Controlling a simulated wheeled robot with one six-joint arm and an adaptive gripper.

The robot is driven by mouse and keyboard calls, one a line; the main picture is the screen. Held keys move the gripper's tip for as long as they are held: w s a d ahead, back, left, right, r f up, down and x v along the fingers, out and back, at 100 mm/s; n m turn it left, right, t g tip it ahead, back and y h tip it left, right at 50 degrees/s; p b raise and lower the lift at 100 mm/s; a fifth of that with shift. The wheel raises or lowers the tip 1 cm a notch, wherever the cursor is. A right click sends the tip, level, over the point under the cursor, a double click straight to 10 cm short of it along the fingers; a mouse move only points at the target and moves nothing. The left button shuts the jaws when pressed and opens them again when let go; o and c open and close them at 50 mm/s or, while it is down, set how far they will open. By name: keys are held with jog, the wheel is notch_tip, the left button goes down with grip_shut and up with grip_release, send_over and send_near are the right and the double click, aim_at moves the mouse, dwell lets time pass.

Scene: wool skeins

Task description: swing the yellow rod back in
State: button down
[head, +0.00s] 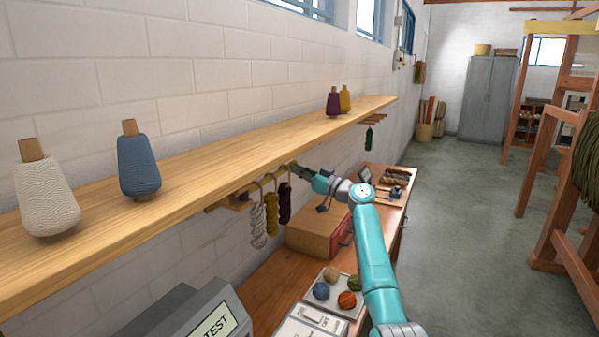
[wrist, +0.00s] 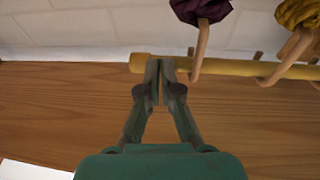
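The yellow rod (wrist: 235,67) runs across the upper part of the wrist view, with its free end at the left. Pale hooks on it carry a dark purple skein (wrist: 203,9) and a mustard skein (wrist: 300,13). In the head view the purple skein (head: 285,203), mustard skein (head: 271,213) and whitish skein (head: 258,228) hang below the shelf (head: 215,150). My gripper (wrist: 160,66) has its fingers together, side by side along the rod. The fingertips overlap the rod near its free end; whether they touch it is unclear. The rod's other end is hidden.
Yarn cones, white (head: 47,195) and blue (head: 138,165), stand on the shelf. Below are a cardboard box (head: 312,232) and a tray of yarn balls (head: 333,303) on the bench. A green skein (head: 369,138) hangs from a farther rack.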

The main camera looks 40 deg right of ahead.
jog(key=shift+a, duration=0.15)
jog(key=v, duration=1.2)
